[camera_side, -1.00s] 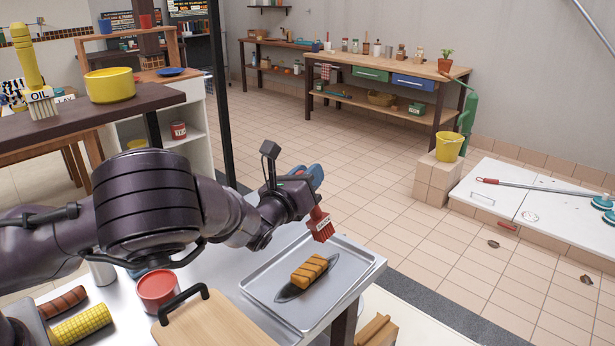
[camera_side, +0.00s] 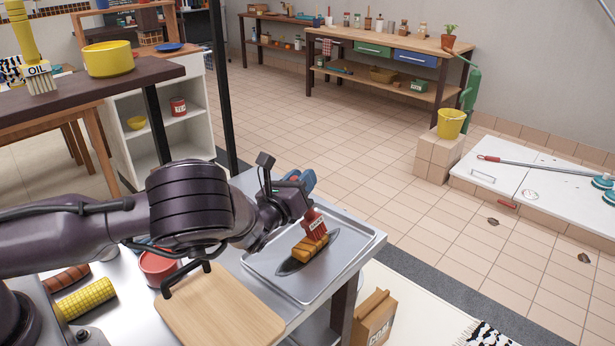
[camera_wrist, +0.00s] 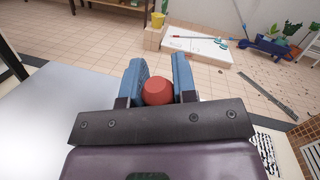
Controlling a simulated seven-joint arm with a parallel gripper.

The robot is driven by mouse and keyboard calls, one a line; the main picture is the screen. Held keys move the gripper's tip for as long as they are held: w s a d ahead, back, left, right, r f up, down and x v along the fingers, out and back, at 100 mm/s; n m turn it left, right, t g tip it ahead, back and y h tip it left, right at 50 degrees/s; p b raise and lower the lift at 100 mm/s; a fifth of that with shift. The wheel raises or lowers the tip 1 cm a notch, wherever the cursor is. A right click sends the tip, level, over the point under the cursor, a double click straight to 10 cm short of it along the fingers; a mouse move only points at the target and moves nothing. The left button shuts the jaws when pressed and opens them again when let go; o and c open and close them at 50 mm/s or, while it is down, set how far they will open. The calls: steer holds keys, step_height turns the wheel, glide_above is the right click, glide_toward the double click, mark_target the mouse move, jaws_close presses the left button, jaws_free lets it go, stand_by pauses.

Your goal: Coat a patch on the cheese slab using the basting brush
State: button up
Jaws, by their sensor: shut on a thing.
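My gripper (camera_side: 304,184) is shut on the red handle of the basting brush (camera_side: 313,222), and its blue fingers are near the right end of the arm. In the wrist view my gripper (camera_wrist: 160,85) has its two blue fingers around the round red handle end of the brush (camera_wrist: 158,92). The brush points down, with its bristle end at the top of the cheese slab (camera_side: 311,247). The slab is golden brown with dark grill stripes and lies on a dark oval plate on the metal tray (camera_side: 262,262). I cannot tell whether the bristles press on it.
A wooden cutting board (camera_side: 225,315) with a dark handle lies left of the tray. A red bowl (camera_side: 157,266), a corn cob (camera_side: 86,299) and a sausage (camera_side: 66,279) are further left. The tray's right part is clear.

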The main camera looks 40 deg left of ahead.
steer(key=shift+s+d, duration=0.5)
steer(key=shift+d, duration=0.4)
steer(key=shift+s+d, duration=0.15)
steer(key=shift+s, duration=0.4)
step_height(320, 180, up, 8)
steer(key=s, duration=0.1)
stand_by(1.0)
stand_by(0.7)
